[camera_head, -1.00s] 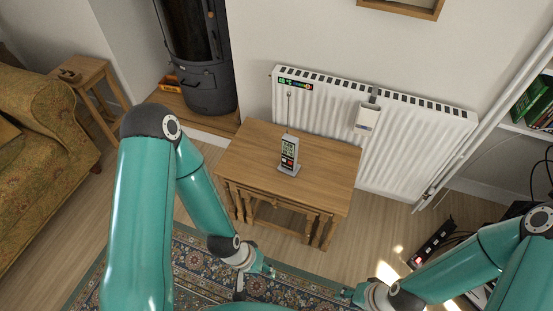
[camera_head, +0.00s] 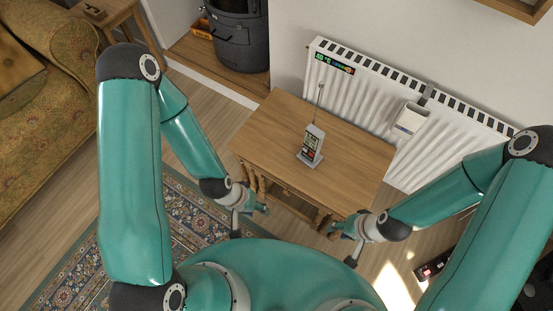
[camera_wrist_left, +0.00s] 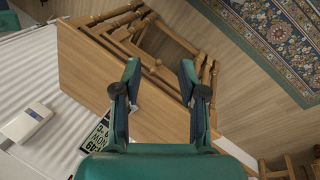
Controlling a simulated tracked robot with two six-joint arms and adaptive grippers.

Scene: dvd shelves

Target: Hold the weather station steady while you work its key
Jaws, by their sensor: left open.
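The weather station (camera_head: 311,146), a small grey upright unit with a dark display and a thin antenna, stands on the wooden table (camera_head: 350,165). My left gripper (camera_head: 262,208) is open and empty in front of the table's front left edge, apart from the station. In the left wrist view its two fingers (camera_wrist_left: 160,72) are spread over the table top. I cannot make out the key.
A white radiator (camera_head: 375,98) stands behind the table, with a small white box (camera_head: 411,118) hanging on it. A dark stove (camera_head: 240,40) is at the back left and a patterned sofa (camera_head: 45,110) at the left. The table top around the station is clear.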

